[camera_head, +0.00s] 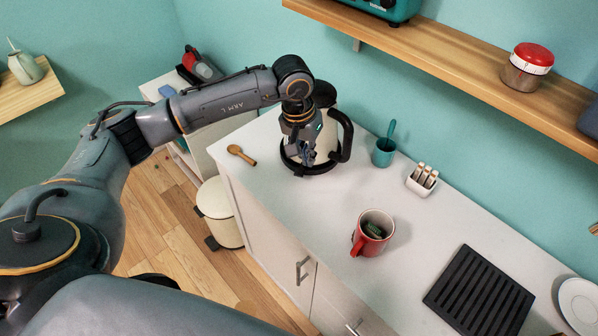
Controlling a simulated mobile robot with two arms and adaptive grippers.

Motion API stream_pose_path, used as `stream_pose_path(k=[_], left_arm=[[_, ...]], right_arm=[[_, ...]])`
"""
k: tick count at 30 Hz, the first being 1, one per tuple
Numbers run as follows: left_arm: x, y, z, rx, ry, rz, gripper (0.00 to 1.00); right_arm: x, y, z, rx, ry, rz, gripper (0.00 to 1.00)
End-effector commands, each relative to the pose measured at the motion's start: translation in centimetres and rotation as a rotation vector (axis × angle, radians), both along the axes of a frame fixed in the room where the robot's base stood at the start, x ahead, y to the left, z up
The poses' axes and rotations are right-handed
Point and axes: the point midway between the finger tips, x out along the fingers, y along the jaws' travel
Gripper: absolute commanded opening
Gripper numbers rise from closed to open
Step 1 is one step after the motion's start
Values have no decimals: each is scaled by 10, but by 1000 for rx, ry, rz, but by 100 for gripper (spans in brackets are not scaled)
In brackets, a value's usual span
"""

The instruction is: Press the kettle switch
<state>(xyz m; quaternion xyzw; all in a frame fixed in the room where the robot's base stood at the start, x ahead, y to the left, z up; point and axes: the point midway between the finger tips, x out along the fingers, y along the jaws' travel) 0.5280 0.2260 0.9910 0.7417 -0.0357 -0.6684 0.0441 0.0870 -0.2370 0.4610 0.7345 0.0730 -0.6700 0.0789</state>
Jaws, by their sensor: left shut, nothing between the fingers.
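The kettle (325,143) stands on the white counter, with a pale body, a black handle on its right and a black base. My left arm reaches in from the left and bends down in front of it. My left gripper (307,157) points down at the kettle's front, close to its lower body, and is shut and empty. The arm and gripper hide part of the kettle. The switch cannot be made out, and I cannot tell whether the fingers touch the kettle. My right gripper is not in view.
On the counter (290,215) are a wooden spoon (241,155), a teal cup (383,152), a small white holder (422,180), a red mug (372,233), a black ribbed tray (478,292) and a white plate (582,304). A wooden shelf (450,63) runs above. A bin (219,212) stands on the floor.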

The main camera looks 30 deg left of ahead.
Motion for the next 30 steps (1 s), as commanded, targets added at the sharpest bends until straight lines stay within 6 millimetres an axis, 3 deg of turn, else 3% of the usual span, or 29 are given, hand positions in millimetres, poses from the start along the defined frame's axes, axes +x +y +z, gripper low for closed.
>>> stream_pose_path(k=[3,7,20,30], left_arm=[[3,21,5,75,-1,-18,0],[4,31,6,111,3,-28,0],[4,32,4,115,3,-29,0],[6,31,-26,113,4,-29,0]], right_arm=[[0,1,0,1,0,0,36],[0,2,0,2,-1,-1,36],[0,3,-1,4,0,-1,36],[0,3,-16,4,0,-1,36]])
